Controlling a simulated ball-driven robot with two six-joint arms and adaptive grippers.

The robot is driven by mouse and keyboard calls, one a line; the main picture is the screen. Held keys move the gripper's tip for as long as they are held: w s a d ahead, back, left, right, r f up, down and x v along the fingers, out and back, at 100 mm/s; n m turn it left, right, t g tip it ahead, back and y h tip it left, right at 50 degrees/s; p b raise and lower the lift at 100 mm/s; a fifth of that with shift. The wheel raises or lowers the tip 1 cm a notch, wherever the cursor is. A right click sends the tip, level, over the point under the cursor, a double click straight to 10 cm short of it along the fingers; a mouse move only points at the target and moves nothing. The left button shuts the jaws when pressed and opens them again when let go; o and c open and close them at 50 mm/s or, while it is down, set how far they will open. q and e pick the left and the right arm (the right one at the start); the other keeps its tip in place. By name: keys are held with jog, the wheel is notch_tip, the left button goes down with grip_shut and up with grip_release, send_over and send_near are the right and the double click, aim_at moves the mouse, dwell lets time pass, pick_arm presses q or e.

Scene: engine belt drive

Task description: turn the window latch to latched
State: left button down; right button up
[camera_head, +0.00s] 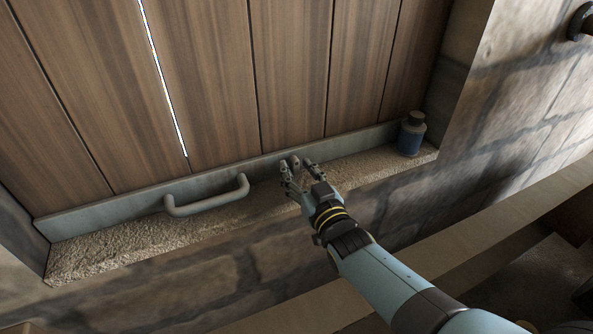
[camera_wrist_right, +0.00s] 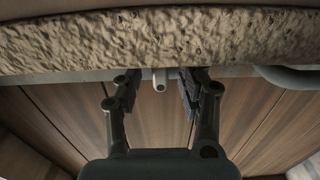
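The window latch appears to be the small light grey peg (camera_wrist_right: 160,80) on the frame's grey bottom rail, in the right wrist view. It hangs between the fingertips of my right gripper (camera_wrist_right: 158,88), with visible gaps on both sides. My right gripper (camera_head: 298,173) reaches over the stone sill in the head view, with its fingers spread at the rail. There the fingers cover most of the latch, so its turn angle is hard to tell. My left gripper is in neither view.
A grey bar handle (camera_head: 207,203) is on the rail to the left of my right gripper. A blue bottle with a dark cap (camera_head: 411,135) stands at the sill's right end. The rough stone sill (camera_head: 130,250) is otherwise clear. Wooden boards (camera_head: 290,70) rise behind the rail.

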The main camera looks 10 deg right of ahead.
jog(key=shift+w+a, duration=0.1)
jog(key=shift+w, duration=0.4)
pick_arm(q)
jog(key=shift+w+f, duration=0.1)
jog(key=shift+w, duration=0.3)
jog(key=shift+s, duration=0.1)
pick_arm(e)
jog(key=shift+c, duration=1.4)
grip_shut()
jog(key=n+b, duration=0.1)
jog(key=n, duration=0.1)
jog(key=shift+f+n, duration=0.15)
jog(key=shift+n, duration=0.25)
jog(key=n+b, duration=0.1)
jog(key=n, duration=0.2)
jog(key=shift+a, duration=0.1)
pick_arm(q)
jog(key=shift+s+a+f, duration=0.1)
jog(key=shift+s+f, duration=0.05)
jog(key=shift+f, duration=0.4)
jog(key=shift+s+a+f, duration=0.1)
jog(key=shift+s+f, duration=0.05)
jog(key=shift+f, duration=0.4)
